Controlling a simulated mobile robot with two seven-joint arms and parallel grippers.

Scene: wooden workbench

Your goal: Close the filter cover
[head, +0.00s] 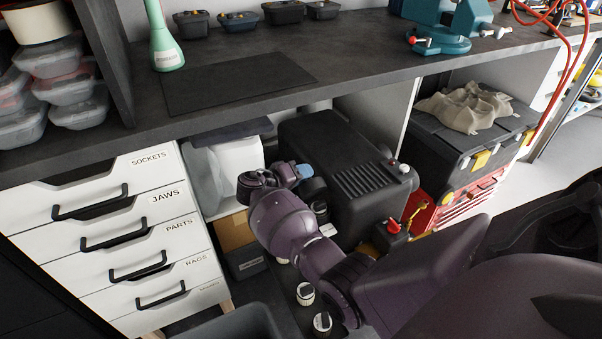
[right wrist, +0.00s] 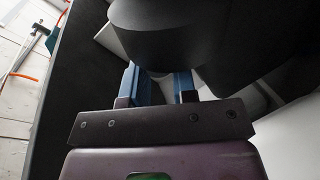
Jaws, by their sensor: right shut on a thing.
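A black machine (head: 325,140) with a ribbed top stands on the shelf under the workbench. My right gripper (head: 303,171) is at its left front end, with blue fingertips against that end. In the right wrist view my right gripper (right wrist: 157,80) has both blue fingers reaching under a dark rounded part (right wrist: 215,40), which I take to be the filter cover. The jaws are shut on a piece of it, but the grip itself is mostly hidden behind that part. I cannot tell how far the cover stands open. My left gripper is not in view.
White drawers (head: 130,235) stand to the left, with a pale jug (head: 228,165) beside the machine. A red valve handle (head: 394,226) and a black toolbox (head: 470,140) are to the right. The workbench top (head: 360,55) hangs over the machine.

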